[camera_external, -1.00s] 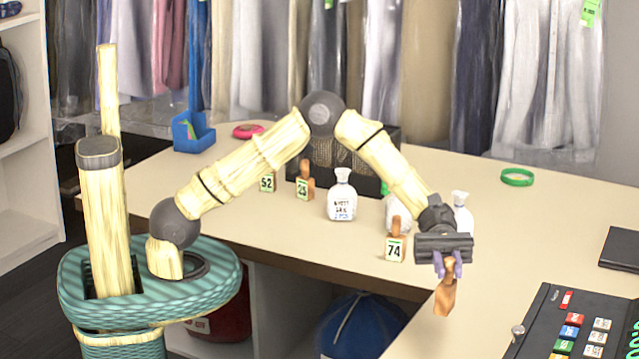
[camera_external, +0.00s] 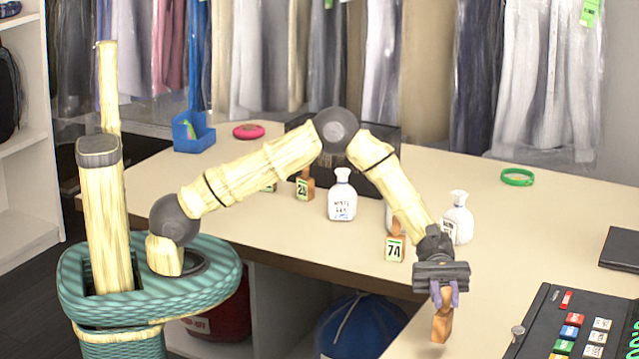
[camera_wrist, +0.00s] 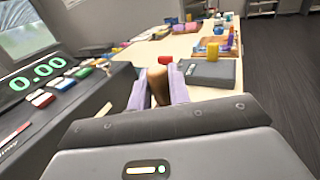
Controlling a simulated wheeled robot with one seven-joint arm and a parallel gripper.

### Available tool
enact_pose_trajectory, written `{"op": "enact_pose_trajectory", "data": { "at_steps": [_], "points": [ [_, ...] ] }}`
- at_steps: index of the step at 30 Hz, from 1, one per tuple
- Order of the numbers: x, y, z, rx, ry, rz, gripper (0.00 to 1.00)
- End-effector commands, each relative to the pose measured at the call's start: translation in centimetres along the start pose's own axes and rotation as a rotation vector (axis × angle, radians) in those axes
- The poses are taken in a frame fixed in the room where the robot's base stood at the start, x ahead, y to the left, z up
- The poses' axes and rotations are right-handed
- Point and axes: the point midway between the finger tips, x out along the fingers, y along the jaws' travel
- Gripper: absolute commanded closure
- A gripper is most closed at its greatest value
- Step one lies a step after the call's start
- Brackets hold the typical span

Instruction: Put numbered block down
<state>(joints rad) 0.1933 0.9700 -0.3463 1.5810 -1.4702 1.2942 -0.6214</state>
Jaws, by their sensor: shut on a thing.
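My gripper (camera_external: 443,290) is shut on a brown wooden numbered block (camera_external: 441,326). In the external view the block hangs below the purple fingers, over the front part of the table; I cannot tell whether it touches the surface. Its number is not readable from here. In the wrist view the rounded brown top of the block (camera_wrist: 158,84) sits between the two purple fingers. Another numbered block marked 74 (camera_external: 395,247) stands upright on the table, behind and left of my gripper. A block marked 25 (camera_external: 305,187) stands farther back, and another beside it is mostly hidden by my arm.
White bottles (camera_external: 342,197) stand near block 74 and behind my forearm. A black cash register (camera_external: 560,320) lies to the right of my gripper. A green ring (camera_external: 517,177) and a dark flat case (camera_external: 622,248) lie farther right. The table between them is clear.

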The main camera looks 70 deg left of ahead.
Motion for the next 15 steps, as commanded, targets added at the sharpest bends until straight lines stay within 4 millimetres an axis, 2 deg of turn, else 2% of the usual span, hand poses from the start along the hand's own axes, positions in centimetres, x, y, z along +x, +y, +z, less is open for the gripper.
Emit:
{"op": "enact_pose_trajectory", "data": {
  "at_steps": [7,15],
  "points": [
    [0.0,0.0,-0.2,-0.001,0.0,0.0,1.0],
    [0.0,0.0,-3.4,-0.002,0.001,0.0,1.0]
  ]
}}
